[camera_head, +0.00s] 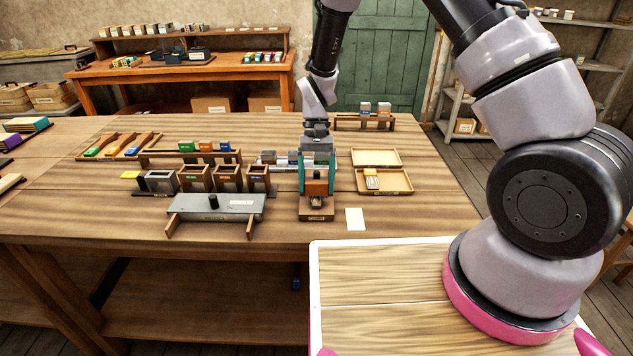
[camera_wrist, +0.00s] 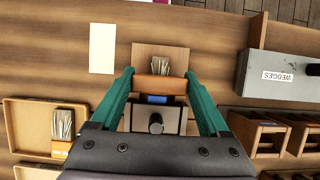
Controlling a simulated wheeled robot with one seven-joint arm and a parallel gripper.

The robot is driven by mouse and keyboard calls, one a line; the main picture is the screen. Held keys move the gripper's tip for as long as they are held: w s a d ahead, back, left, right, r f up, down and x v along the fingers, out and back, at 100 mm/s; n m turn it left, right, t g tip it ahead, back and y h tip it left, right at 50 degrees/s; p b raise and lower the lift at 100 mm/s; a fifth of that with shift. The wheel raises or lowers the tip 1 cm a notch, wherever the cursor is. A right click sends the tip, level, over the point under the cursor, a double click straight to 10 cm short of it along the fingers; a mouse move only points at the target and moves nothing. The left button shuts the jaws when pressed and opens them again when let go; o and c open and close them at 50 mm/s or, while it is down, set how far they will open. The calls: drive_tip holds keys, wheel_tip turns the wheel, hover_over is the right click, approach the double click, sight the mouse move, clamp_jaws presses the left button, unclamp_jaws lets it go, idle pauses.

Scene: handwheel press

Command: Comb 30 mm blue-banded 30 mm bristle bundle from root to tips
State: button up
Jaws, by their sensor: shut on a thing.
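My gripper (camera_head: 317,178) has two teal fingers. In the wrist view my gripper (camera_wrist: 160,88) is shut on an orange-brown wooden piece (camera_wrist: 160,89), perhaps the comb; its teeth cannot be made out. A pale bristle bundle (camera_wrist: 161,68) sticks out just beyond that piece, over a wooden base (camera_wrist: 175,52). A blue patch (camera_wrist: 157,99), perhaps the bundle's band, shows on the near side of the piece, beside a dark fixture with a black knob (camera_wrist: 155,125). In the head view the wooden piece (camera_head: 317,188) is above the wooden base (camera_head: 316,214). Contact between piece and bristles cannot be told.
An open wooden box (camera_head: 398,189) to the right holds another pale bundle (camera_head: 372,181). A white card (camera_head: 355,219) lies in front of it. On the left stand a grey wedge block (camera_head: 240,206) and several wooden bins (camera_head: 228,178). Bare tabletop lies at the front left.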

sight(317, 206)
drive_tip(key=shift+s, duration=0.3)
drive_tip(key=shift+s, duration=0.2)
drive_tip(key=shift+s, duration=0.3)
drive_tip(key=shift+s+f, duration=0.15)
drive_tip(key=shift+s, duration=0.35)
drive_tip(key=shift+s, duration=0.1)
drive_tip(key=shift+s, duration=0.3)
drive_tip(key=shift+r, duration=0.25)
